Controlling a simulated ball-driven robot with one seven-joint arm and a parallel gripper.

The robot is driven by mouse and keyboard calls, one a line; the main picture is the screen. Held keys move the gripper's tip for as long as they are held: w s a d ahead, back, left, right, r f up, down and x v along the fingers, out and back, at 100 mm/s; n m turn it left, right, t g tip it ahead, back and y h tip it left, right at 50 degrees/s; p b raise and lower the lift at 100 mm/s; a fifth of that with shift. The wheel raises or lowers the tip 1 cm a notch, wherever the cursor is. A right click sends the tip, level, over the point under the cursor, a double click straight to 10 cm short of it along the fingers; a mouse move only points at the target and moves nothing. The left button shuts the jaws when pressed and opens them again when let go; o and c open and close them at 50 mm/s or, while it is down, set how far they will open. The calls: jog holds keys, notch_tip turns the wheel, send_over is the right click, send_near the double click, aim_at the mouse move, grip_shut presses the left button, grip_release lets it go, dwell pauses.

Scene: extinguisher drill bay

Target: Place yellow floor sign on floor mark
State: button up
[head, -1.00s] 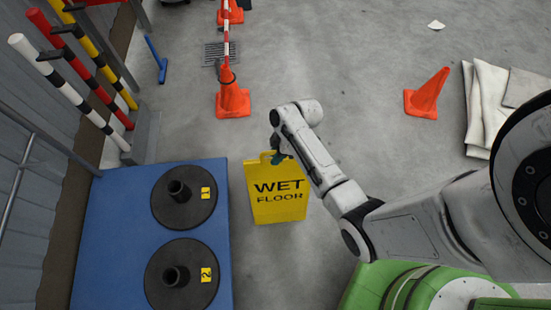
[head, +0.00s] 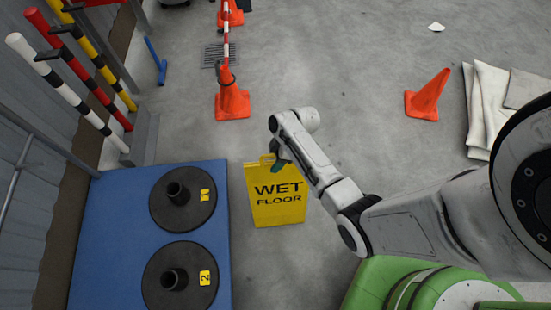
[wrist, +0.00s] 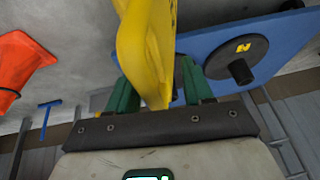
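The yellow floor sign (head: 275,195), lettered "WET FLOOR", stands on the grey floor just right of the blue mat in the head view. My gripper (head: 278,160) is at its top edge. In the wrist view the sign's yellow top (wrist: 148,55) reaches between the two green fingers of my gripper (wrist: 158,88). The fingers are spread, with a visible gap on the right side of the sign; contact on the left side is unclear. No floor mark is distinguishable in either view.
A blue mat (head: 220,240) with black numbered weights lies to the left. Striped poles (head: 70,98) line the left wall. The middle floor is clear.

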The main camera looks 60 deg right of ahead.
jog(key=p+v, duration=0.3)
jog(key=v, duration=0.8)
jog(key=shift+s+d+r, duration=0.1)
jog(key=shift+s+r, duration=0.05)
jog(key=shift+r, duration=0.25)
jog(key=s+a+r+m+g+h, duration=0.1)
jog(key=s+a+r+m+h, duration=0.1)
jog(key=s+a+r+m, duration=0.2)
jog(key=s+a+r+m+h, duration=0.1)
jog(key=s+a+r+m, duration=0.2)
jog(key=a, duration=0.7)
jog(key=s+r, duration=0.2)
jog(key=s, duration=0.2)
jog(key=shift+s+m+g+h, duration=0.3)
jog(key=shift+m+g+h, duration=0.1)
jog(key=shift+r, duration=0.15)
notch_tip(320, 180, up, 8)
jog(key=p, duration=0.8)
jog(key=shift+a, duration=0.1)
